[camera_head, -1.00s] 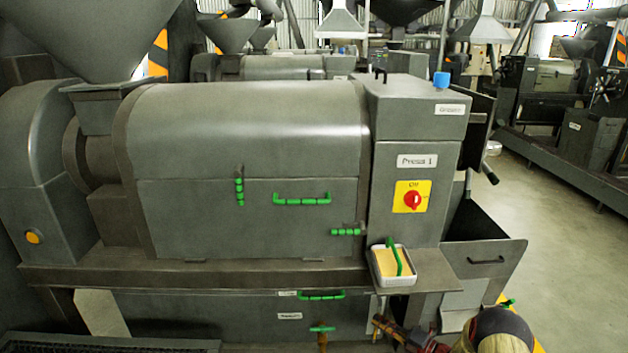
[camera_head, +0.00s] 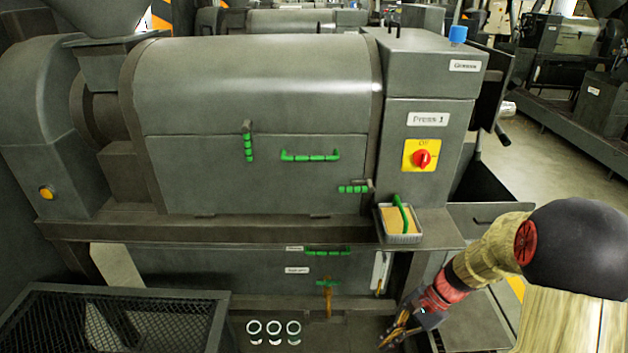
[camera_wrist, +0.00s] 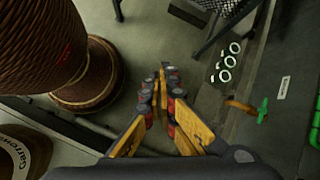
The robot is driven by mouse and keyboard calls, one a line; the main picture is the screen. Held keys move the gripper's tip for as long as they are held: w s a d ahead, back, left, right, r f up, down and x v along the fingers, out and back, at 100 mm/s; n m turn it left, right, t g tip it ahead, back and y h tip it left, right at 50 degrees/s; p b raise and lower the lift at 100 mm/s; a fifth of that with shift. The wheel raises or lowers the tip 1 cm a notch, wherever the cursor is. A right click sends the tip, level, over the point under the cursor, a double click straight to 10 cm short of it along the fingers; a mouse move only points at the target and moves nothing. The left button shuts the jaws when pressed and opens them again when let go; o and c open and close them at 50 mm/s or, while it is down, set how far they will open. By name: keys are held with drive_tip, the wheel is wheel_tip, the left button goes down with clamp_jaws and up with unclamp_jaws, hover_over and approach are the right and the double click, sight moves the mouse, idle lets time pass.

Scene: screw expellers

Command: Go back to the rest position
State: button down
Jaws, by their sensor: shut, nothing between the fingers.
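My gripper (camera_head: 392,340) is low at the bottom right of the head view, in front of the lower part of the press. It is shut and empty. In the wrist view my gripper (camera_wrist: 162,72) shows its yellow and dark fingers together, above the floor. The press labelled Press 1 (camera_head: 250,95) fills the head view, with green handles on its closed cover and a red knob on a yellow switch plate (camera_head: 422,156). A tray (camera_head: 401,237) with a green-handled tool sits on the ledge at its right.
A black mesh-topped bin (camera_head: 110,325) stands at the lower left. Several white rings (camera_head: 273,328) lie beside it. A green-handled valve (camera_head: 327,284) sticks out from the lower press front, close to the left of my gripper. Open floor (camera_head: 545,170) shows at the right.

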drive_tip(key=s+r+n+t+h, duration=0.3)
drive_tip(key=s+r+n, duration=0.3)
drive_tip(key=r, duration=0.7)
drive_tip(key=s+r+n+t+h, duration=0.3)
drive_tip(key=s+r+n, duration=0.3)
drive_tip(key=s+r, duration=0.3)
drive_tip(key=shift+s+r+t+h, duration=0.35)
drive_tip(key=shift+r+t, duration=0.35)
drive_tip(key=shift+r, duration=1.15)
